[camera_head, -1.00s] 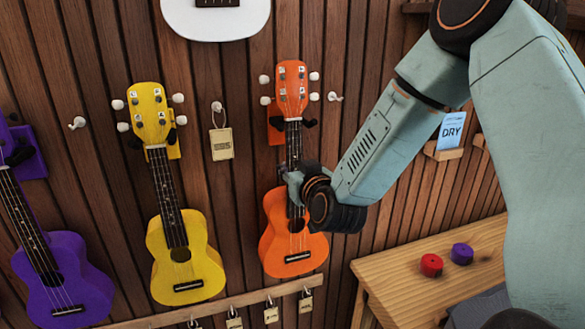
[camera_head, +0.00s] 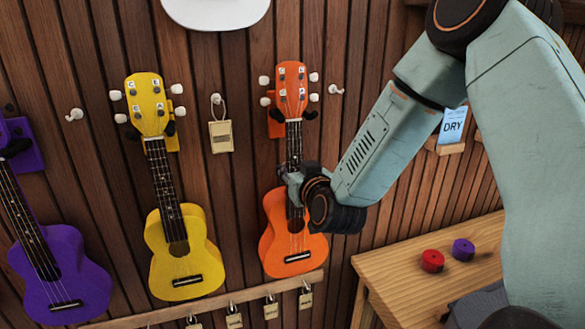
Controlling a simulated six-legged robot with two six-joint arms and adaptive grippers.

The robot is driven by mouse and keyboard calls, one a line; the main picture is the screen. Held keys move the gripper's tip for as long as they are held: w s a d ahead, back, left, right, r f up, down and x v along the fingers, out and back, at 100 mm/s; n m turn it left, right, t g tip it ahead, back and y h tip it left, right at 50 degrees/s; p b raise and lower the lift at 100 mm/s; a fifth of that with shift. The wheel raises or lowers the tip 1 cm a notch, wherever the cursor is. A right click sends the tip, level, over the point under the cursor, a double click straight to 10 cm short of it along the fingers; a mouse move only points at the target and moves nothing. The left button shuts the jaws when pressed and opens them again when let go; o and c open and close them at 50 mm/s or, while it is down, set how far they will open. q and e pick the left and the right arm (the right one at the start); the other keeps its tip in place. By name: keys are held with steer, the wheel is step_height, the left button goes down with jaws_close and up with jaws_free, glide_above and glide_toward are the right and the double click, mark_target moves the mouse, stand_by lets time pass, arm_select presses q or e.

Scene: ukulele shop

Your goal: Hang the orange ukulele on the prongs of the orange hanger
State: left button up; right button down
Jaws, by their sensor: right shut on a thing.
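The orange ukulele (camera_head: 284,240) is upright against the wood-slat wall, head up, right of the yellow one. The orange hanger (camera_head: 275,122) shows behind its neck just below the head, with dark prongs on either side of the neck. My right gripper (camera_head: 293,183) is shut on the ukulele where the neck meets the body. The gripper hides that part of the neck. I cannot tell whether the prongs bear its weight. My left gripper is not in view.
A yellow ukulele (camera_head: 190,262) and a purple ukulele (camera_head: 70,270) hang to the left. Below is a wooden rail (camera_head: 215,302) with several tags. At right, a wooden table (camera_head: 400,285) holds a red puck (camera_head: 432,261) and a purple puck (camera_head: 463,250). A DRY card (camera_head: 453,126) stands on a small shelf.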

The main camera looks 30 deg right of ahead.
steer(key=shift+r, duration=0.1)
steer(key=shift+w, duration=0.1)
stand_by(0.3)
steer(key=shift+w+d, duration=0.2)
steer(key=shift+w, duration=0.5)
steer(key=shift+w+r, duration=0.15)
steer(key=shift+w+d, duration=0.1)
steer(key=shift+s, duration=0.5)
stand_by(0.3)
